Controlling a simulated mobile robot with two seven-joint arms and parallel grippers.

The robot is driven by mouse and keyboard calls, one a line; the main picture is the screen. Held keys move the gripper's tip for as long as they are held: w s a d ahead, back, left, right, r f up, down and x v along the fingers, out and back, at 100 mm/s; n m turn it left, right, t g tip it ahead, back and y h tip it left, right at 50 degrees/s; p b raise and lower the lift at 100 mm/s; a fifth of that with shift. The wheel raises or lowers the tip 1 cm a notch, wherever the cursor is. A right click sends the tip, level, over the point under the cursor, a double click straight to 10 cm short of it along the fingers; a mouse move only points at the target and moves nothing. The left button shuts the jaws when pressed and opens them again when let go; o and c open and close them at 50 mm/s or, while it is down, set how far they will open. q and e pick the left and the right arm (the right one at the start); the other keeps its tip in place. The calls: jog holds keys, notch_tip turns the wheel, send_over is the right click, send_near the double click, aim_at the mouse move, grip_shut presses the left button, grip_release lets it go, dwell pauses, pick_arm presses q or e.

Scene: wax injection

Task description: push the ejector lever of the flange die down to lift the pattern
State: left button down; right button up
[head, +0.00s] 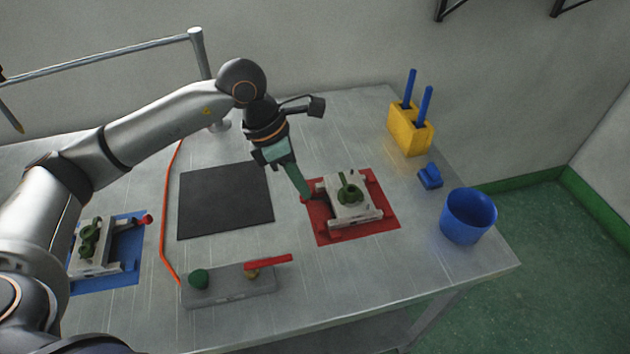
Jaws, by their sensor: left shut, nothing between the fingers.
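A pale die (366,213) sits on a red mat (388,230) right of the table's middle. A dark green pattern (349,192) with a round base and upright stem sits on the die. My left gripper (307,197) reaches down from above, shut and empty. Its fingertips are at the left side of this die, over the mat's left edge. The ejector lever is not clearly visible there; the fingertips may cover its end, and I cannot tell whether they touch it. My right gripper is out of view.
A second die (92,262) with a green pattern and red-knobbed lever (146,219) lies on a blue mat (125,273). A black mat (225,202), grey fixture with red handle (230,288), blue cup (468,216) and yellow holder (411,130) surround the work area.

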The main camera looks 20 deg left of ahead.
pick_arm(q)
jog(key=shift+t+y, duration=0.3)
jog(key=shift+y, duration=0.6)
jog(key=a, duration=0.1)
jog(key=w+a, duration=0.1)
jog(key=w+a+r, duration=0.1)
jog(key=a, duration=0.1)
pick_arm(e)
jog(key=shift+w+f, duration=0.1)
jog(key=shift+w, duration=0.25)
